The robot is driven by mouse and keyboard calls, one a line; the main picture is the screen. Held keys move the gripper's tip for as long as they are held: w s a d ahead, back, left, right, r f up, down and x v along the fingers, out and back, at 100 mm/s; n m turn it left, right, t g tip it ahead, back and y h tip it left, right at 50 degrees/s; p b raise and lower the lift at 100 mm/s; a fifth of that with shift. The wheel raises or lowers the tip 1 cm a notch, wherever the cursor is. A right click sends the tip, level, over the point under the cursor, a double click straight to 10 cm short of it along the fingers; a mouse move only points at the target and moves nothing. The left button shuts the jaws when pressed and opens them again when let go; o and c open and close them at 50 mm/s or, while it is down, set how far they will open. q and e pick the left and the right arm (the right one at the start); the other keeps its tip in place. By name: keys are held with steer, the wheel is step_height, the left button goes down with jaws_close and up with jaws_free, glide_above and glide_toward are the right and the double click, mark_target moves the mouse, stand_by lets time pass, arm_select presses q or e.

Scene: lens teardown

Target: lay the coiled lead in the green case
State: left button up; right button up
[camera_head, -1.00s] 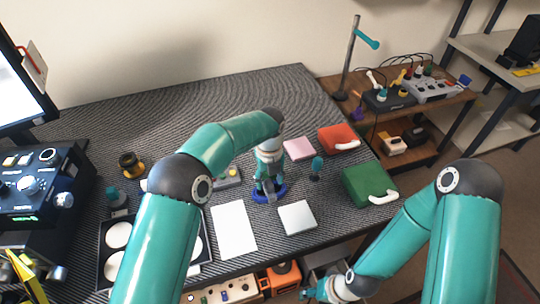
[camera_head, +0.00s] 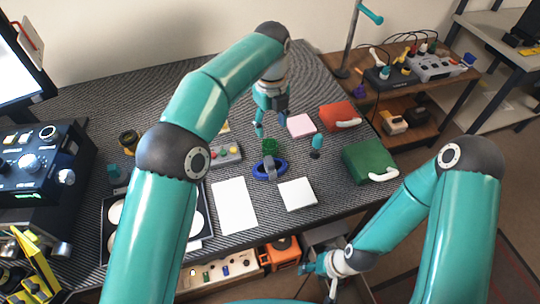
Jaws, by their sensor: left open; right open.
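The coiled lead (camera_head: 283,166) looks like a blue ring lying on the dark ribbed mat, with a grey part across its middle. A small green piece sits right behind it. The green case (camera_head: 368,158) is shut, with a white handle, to the right of the lead near the table's right edge. My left gripper (camera_head: 268,122) is open and empty, above and behind the lead, apart from it. My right gripper (camera_head: 312,272) is open and low, in front of the table's front edge, away from the lead and the case.
A white pad (camera_head: 297,194) and a white sheet (camera_head: 234,205) lie in front of the lead. A teal-topped stand (camera_head: 316,144) rises between lead and green case. A red case (camera_head: 337,116) and a pink pad (camera_head: 301,125) lie behind. A grey button box (camera_head: 226,154) sits left.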

mark_target(270, 160)
arm_select(q)
step_height(270, 160, down, 12)
steer(key=n+b, duration=0.2)
steer(key=n, duration=1.4)
steer(key=n+t+b, duration=0.1)
steer(key=n+b, duration=0.1)
steer(key=n, duration=1.5)
steer(key=shift+s+d+r, duration=0.15)
steer(key=shift+r, duration=0.05)
steer(key=shift+w+a+f, duration=0.1)
steer(key=shift+w+f, duration=0.05)
steer(key=shift+f, duration=0.75)
steer(key=shift+w+a+f, duration=0.1)
steer(key=shift+f, duration=0.75)
steer(key=shift+w+a+f, duration=0.1)
steer(key=shift+w+f, duration=0.05)
steer(key=shift+f, duration=0.75)
jaws_close()
